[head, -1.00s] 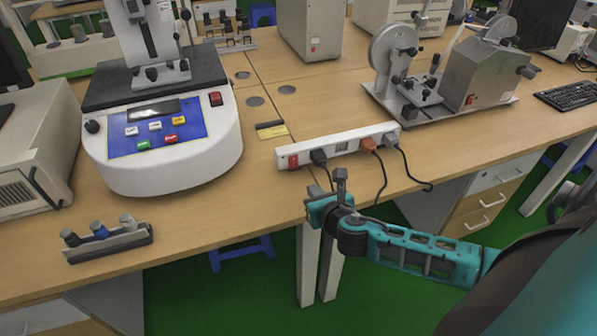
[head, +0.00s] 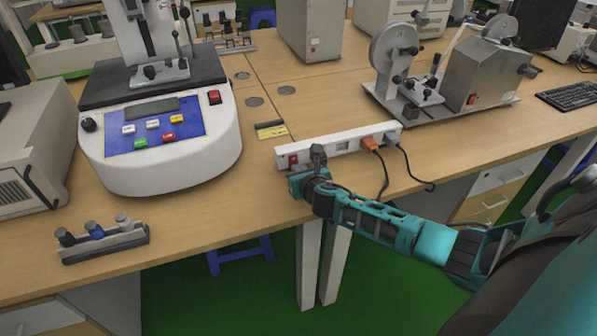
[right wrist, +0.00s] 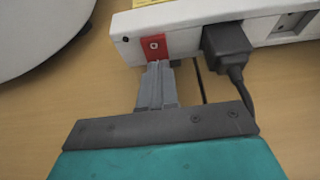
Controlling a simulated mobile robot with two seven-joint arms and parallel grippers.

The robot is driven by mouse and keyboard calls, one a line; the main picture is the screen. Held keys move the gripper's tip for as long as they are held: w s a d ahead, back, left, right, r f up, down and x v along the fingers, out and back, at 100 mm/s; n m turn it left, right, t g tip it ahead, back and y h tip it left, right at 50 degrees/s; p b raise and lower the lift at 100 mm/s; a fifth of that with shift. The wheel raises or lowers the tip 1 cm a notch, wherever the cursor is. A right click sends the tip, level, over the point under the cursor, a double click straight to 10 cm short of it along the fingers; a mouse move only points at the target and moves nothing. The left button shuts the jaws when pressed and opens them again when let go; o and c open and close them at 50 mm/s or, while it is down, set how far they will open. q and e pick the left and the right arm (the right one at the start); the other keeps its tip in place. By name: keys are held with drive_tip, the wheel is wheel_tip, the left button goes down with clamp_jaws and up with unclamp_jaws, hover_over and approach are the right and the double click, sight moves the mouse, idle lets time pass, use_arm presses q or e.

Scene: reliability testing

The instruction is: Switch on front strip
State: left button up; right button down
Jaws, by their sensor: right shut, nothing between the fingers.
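The white power strip (head: 345,143) lies near the front edge of the wooden table. Its red switch (head: 293,160) is at its left end and also shows in the right wrist view (right wrist: 155,46). A black plug (right wrist: 228,45) sits in the socket beside the switch. My right gripper (head: 317,155) is in front of the strip's left end. In the right wrist view its shut, empty fingers (right wrist: 156,72) point at the lower edge of the red switch. They are at or very close to it; I cannot tell whether they touch. My left gripper is not in view.
A white testing machine (head: 165,165) stands to the left, a metal reel machine (head: 480,80) to the right. A small rack (head: 105,243) sits front left. The table's front is otherwise clear.

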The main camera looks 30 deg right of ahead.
drive_tip(key=shift+w+f+b, duration=0.1)
drive_tip(key=shift+f+b, duration=0.25)
drive_tip(key=shift+b, duration=0.6)
drive_tip(key=shift+r+p, duration=0.35)
drive_tip(key=shift+p, duration=0.1)
drive_tip(key=shift+r, duration=0.15)
drive_tip(key=shift+w+r+p, duration=0.1)
drive_tip(key=shift+r+p, duration=0.7)
drive_tip(key=shift+p, duration=0.1)
drive_tip(key=shift+f, duration=0.1)
